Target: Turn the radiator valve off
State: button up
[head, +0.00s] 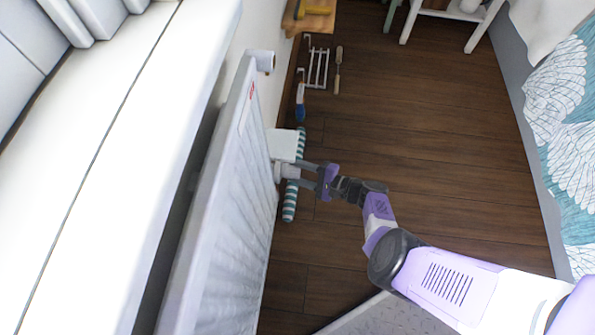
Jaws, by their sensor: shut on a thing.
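A white radiator (225,225) stands along the wall at the left, seen steeply from above. A white valve (284,171) sits at the radiator's edge, just below a white box-like part (283,145). My gripper (292,171) reaches in from the right, with its dark fingers shut around the valve. The fingers hide part of the valve, so I cannot read its setting.
A striped teal-and-white roll (290,205) lies on the floor beneath the valve. A white rack (318,68), a brush (300,101) and a wooden-handled tool (338,70) lie beyond it. A bed (560,130) stands right; the wooden floor (440,150) between is clear.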

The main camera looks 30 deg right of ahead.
jog(key=n+b, duration=0.1)
jog(key=n+t+b, duration=0.1)
jog(key=shift+s+f+n, duration=0.1)
jog(key=shift+f+n, duration=0.2)
jog(key=shift+n, duration=0.1)
jog(key=n+t+b, duration=0.1)
jog(key=n+b, duration=0.2)
jog(key=shift+t+y, duration=0.3)
jog(key=shift+y, duration=0.1)
jog(key=n+t+y+b, duration=0.1)
jog(key=n+b, duration=0.3)
jog(key=shift+r+n+t+y+b, duration=0.15)
jog(key=shift+n+y+b, duration=0.15)
jog(key=shift+n+b, duration=0.4)
jog(key=shift+n+t+y+b, duration=0.15)
jog(key=shift+n+y+b, duration=0.25)
jog(key=shift+n, duration=0.4)
jog(key=o, duration=1.4)
jog(key=shift+r, duration=0.1)
